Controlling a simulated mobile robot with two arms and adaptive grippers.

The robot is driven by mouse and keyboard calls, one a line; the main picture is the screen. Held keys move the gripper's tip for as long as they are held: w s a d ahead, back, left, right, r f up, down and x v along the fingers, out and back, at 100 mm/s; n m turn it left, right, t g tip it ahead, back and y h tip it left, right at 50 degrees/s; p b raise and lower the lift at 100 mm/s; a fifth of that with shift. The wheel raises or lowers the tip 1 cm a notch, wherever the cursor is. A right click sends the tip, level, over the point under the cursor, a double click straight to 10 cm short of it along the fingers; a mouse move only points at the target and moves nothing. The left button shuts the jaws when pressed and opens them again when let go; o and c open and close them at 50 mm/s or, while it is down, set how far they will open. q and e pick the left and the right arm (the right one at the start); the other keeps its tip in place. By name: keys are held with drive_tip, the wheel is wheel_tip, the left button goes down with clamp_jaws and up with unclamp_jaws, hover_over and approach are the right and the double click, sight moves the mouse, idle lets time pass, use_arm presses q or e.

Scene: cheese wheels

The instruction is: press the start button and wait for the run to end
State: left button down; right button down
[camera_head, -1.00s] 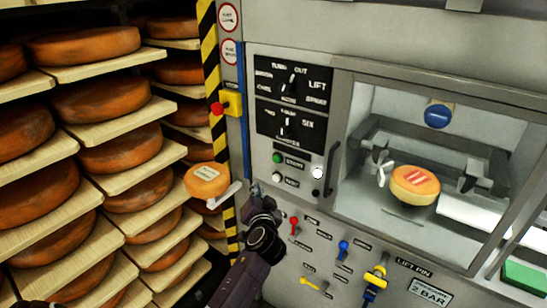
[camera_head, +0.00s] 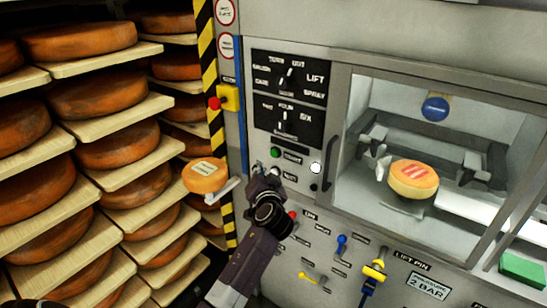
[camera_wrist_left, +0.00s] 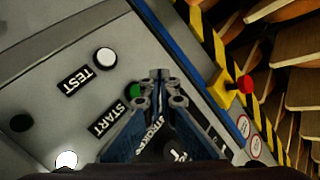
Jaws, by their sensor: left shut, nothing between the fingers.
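The green start button (camera_head: 275,153) is on the grey machine panel, left of its START label. In the left wrist view the green button (camera_wrist_left: 134,91) shows beside my fingers, partly covered by them. My left gripper (camera_head: 268,170) is shut and empty, with its fingertips just below the start button in the head view. Whether they touch the panel, I cannot tell. The white test button (camera_wrist_left: 105,58) shows in the left wrist view with its TEST label. A cheese wheel with a red-striped label (camera_head: 413,180) sits inside the machine behind a window. My right gripper is not in view.
Two black dial panels (camera_head: 289,78) sit above the buttons. A red emergency button on a yellow box (camera_head: 228,98) is at the left. Coloured levers (camera_head: 341,243) line the lower panel. A small cheese (camera_head: 205,176) stands by the striped post, before shelves of cheese wheels (camera_head: 80,41).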

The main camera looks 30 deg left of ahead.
sight(274, 153)
use_arm(q)
drive_tip(key=shift+w+d+b, duration=0.2)
drive_tip(key=shift+w+b, duration=1)
drive_tip(key=shift+w, duration=1.3)
drive_tip(key=shift+w+b, duration=0.4)
